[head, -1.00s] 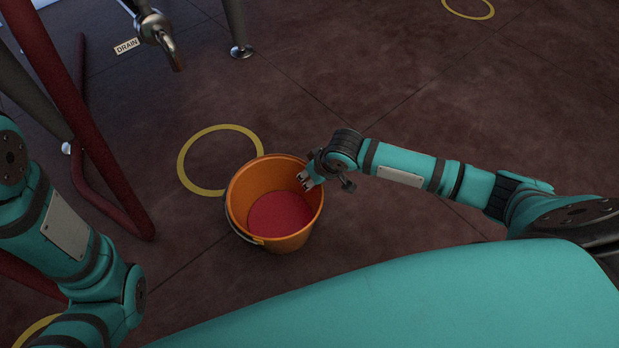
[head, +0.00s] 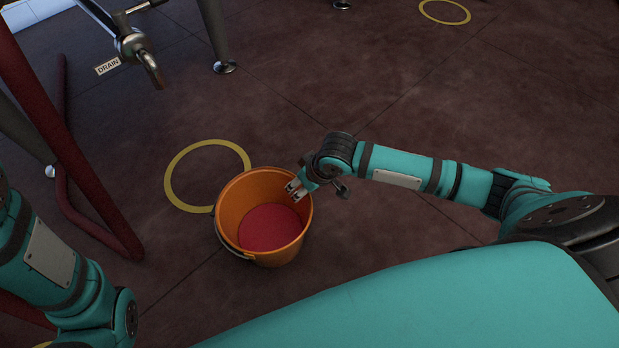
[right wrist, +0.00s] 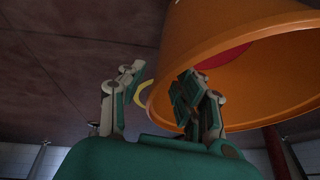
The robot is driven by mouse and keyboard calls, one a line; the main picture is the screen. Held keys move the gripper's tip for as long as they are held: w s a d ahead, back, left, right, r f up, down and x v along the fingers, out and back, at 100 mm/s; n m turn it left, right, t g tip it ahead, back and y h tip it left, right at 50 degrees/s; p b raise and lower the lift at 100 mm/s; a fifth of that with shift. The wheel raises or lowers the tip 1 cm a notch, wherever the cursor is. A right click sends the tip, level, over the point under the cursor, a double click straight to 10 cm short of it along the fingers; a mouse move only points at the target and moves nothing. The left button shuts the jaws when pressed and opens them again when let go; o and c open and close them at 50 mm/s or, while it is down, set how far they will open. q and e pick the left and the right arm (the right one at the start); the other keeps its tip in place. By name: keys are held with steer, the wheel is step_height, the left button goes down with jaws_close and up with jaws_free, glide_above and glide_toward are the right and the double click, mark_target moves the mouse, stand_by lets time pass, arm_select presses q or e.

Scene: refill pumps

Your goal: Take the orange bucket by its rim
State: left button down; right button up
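The orange bucket (head: 228,204) stands upright on the floor, with a red surface (head: 270,229) inside it. Its dark handle hangs at the near left side. My right gripper (head: 294,190) is at the bucket's upper right rim, with its fingertips over that edge. In the right wrist view the gripper (right wrist: 160,95) is open, its two fingers well apart. One finger shows beside the bucket (right wrist: 250,55) and the other in front of its opening, with part of the rim showing between them. I cannot tell whether either finger touches the rim. My left gripper is out of view.
A yellow floor ring (head: 168,180) lies just behind the bucket, and another (head: 445,12) at the far right. A metal tap (head: 140,52) with a DRAIN label (head: 107,67) and a metal leg (head: 215,35) stand behind. Dark red pipes (head: 90,225) are at the left.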

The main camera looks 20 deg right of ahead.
steer(key=v, duration=0.9)
